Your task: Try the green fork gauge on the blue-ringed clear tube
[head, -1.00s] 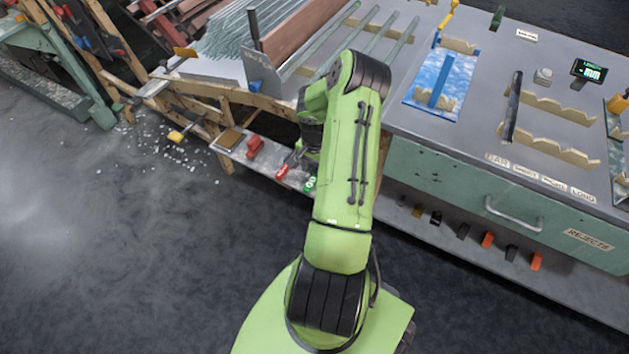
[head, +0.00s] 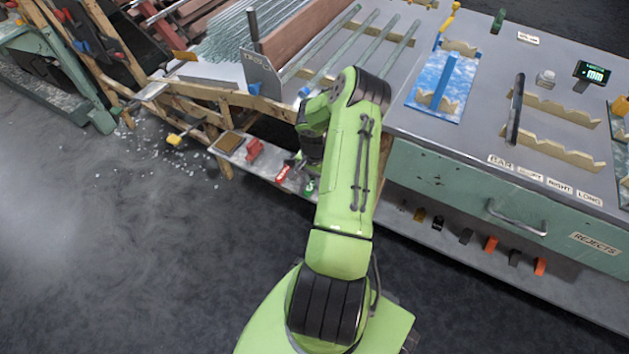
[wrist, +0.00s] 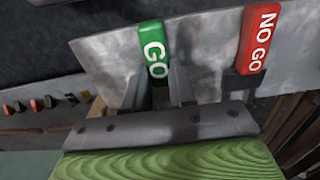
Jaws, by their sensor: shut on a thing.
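The green fork gauge (wrist: 153,52), marked GO, stands against a grey metal plate in the wrist view. My gripper (wrist: 160,88) is shut on its lower part. In the head view the green gauge (head: 309,187) shows small at the shelf's front edge, just below my gripper. Its fork prongs cannot be made out. Several clear glass tubes lie on the bench; one with a blue mark near its front end (head: 304,91) is partly hidden by my arm.
The red NO GO gauge (wrist: 261,38) is close beside the green one, to the right. A red block (head: 254,149) sits on the low shelf. A blue tray (head: 424,99) and notched wooden rests (head: 555,105) stand on the bench. Broken glass litters the floor at left.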

